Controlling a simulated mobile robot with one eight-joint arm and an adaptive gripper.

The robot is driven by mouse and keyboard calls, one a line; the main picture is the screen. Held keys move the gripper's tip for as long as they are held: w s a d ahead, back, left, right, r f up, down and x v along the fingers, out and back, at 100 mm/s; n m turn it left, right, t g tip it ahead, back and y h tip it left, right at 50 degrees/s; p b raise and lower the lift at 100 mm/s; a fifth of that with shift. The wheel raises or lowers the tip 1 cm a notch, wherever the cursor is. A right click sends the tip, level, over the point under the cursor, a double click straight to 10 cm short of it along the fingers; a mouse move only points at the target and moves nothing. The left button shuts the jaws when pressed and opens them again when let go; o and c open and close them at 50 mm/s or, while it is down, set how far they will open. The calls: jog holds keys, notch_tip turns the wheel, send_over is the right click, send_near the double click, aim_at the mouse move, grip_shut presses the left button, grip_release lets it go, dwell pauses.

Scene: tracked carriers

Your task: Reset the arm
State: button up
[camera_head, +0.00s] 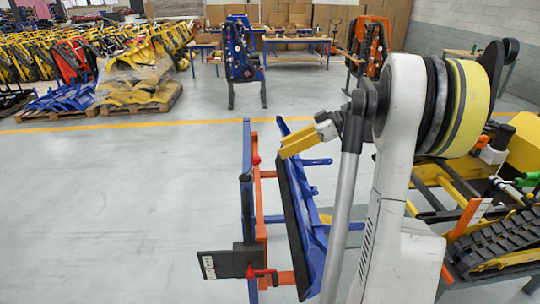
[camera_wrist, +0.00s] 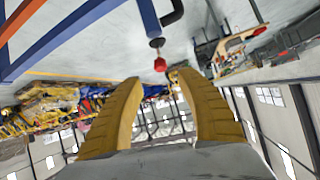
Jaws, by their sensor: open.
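My gripper (camera_head: 298,142) is raised in the head view, with its yellow fingers pointing left over the top of a blue frame part (camera_head: 304,215). In the wrist view my gripper (camera_wrist: 155,82) shows two curved yellow fingers spread apart with nothing between them. My arm, white and grey with a yellow band, fills the right of the head view. The blue part leans on an orange and blue stand (camera_head: 261,200); my arm hides some of its right side.
A tracked carrier (camera_head: 490,235) stands close on the right, partly behind my arm. Pallets with blue parts (camera_head: 66,97) and yellow parts (camera_head: 140,92) lie at the far left. A blue upright stand (camera_head: 243,62) is farther back. The grey floor at left is clear.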

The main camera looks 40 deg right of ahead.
jog(key=shift+v, duration=0.85)
jog(key=shift+a, duration=0.1)
jog(key=s+a+f+m+g+h+b, duration=0.15)
jog(key=a+f+b, duration=0.25)
jog(key=a, duration=0.7)
jog(key=s+a+f+m+g+h+b, duration=0.1)
jog(key=s+a+f+m+h+b, duration=0.25)
jog(key=a, duration=0.75)
jog(key=s+a+f+m+t+h+b, duration=0.2)
jog(key=s+a+f+b, duration=0.4)
jog(key=s+a+f, duration=0.4)
notch_tip(320, 180, down, 2)
jog(key=shift+s+f+m+h, duration=0.1)
jog(key=shift+s+m+h, duration=0.35)
jog(key=shift+h, duration=0.45)
